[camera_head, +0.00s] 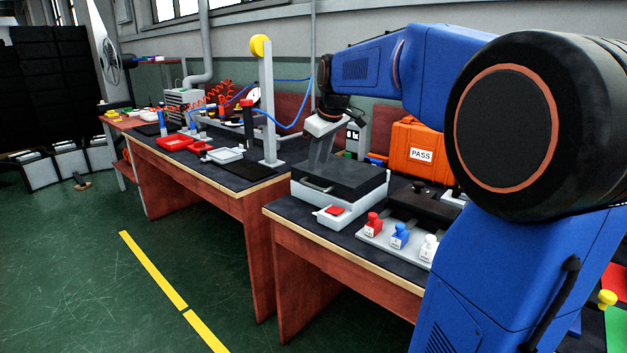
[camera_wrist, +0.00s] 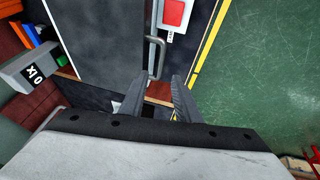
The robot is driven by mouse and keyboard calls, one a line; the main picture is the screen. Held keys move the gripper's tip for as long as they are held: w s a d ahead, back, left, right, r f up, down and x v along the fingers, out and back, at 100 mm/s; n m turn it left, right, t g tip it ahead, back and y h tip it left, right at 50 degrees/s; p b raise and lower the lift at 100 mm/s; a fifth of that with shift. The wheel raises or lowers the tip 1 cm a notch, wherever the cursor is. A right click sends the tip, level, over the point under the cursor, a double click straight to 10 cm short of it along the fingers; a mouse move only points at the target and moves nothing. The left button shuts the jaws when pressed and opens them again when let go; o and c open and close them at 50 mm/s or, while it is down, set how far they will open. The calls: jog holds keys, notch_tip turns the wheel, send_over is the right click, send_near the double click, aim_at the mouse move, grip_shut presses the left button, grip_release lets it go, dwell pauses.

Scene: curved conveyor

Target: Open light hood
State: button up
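The light hood is a grey box with a flat black lid (camera_head: 345,178), lying closed on the near workbench. A metal handle (camera_head: 316,187) is on its front edge. In the wrist view the dark lid (camera_wrist: 100,35) fills the upper left, and the handle (camera_wrist: 157,57) runs along its right edge. My gripper (camera_head: 319,160) points down over the lid's left part, close to the handle. In the wrist view my gripper (camera_wrist: 161,80) has its two fingers apart with nothing between them, just below the handle's lower end. Whether a finger touches the handle or lid cannot be told.
A red button on a white box (camera_head: 333,211) sits before the hood. Red, blue and white weight-shaped pieces (camera_head: 399,235) stand on a plate to the right. An orange PASS case (camera_head: 413,150) stands behind. A gap separates this bench from the left bench (camera_head: 215,175).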

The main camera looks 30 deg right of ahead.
aim_at(314, 186)
jog(key=x, duration=0.9)
grip_shut()
